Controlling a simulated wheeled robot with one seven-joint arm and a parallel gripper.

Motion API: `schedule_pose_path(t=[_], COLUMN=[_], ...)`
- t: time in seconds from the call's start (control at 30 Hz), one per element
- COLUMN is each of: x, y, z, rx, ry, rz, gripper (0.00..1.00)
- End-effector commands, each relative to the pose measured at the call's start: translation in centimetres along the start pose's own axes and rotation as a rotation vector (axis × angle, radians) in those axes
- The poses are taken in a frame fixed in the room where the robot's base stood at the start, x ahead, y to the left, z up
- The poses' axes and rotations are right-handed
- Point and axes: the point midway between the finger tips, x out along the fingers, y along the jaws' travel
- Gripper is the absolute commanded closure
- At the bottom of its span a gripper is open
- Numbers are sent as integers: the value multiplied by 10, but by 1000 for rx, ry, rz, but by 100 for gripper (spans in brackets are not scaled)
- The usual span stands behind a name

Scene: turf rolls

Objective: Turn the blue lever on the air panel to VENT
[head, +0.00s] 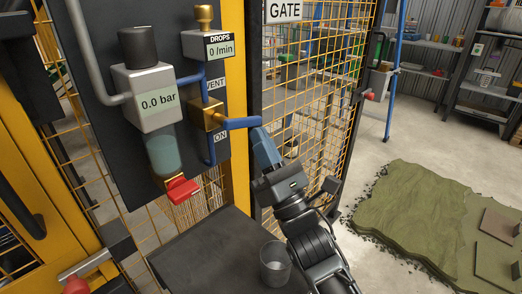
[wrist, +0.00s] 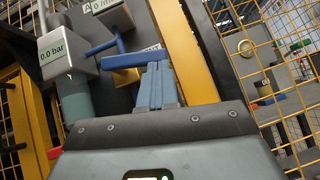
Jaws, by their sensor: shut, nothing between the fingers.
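The air panel (head: 112,181) is a dark board on a yellow post. Its blue lever (head: 240,123) sticks out to the right, nearly level, from a brass valve (head: 207,114). The VENT label (head: 216,84) is above the valve and the ON label (head: 221,136) is below it. My gripper (head: 259,133) is shut and empty, its blue fingertips just under the lever's free end. In the wrist view, the fingers (wrist: 157,72) are right below the lever (wrist: 138,60). I cannot tell whether they touch.
A gauge box (head: 155,100) reads 0.0 bar, and a drops counter (head: 208,46) reads 0. A red handle (head: 182,190) sits low on the panel. A clear cup (head: 275,262) stands on the dark shelf (head: 205,255) beside my arm. Yellow mesh (head: 312,100) is behind.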

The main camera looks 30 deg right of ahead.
Motion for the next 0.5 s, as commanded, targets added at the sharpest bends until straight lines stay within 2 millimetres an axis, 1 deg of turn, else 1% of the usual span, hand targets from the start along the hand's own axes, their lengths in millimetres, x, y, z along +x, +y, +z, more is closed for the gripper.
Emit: schedule_pose_path(t=[0.03, 0.5], x=[-4, 10], y=[-3, -8], z=[-4, 10], rx=[-18, -25], ry=[-2, 0], rz=[17, 23], gripper=[100, 100])
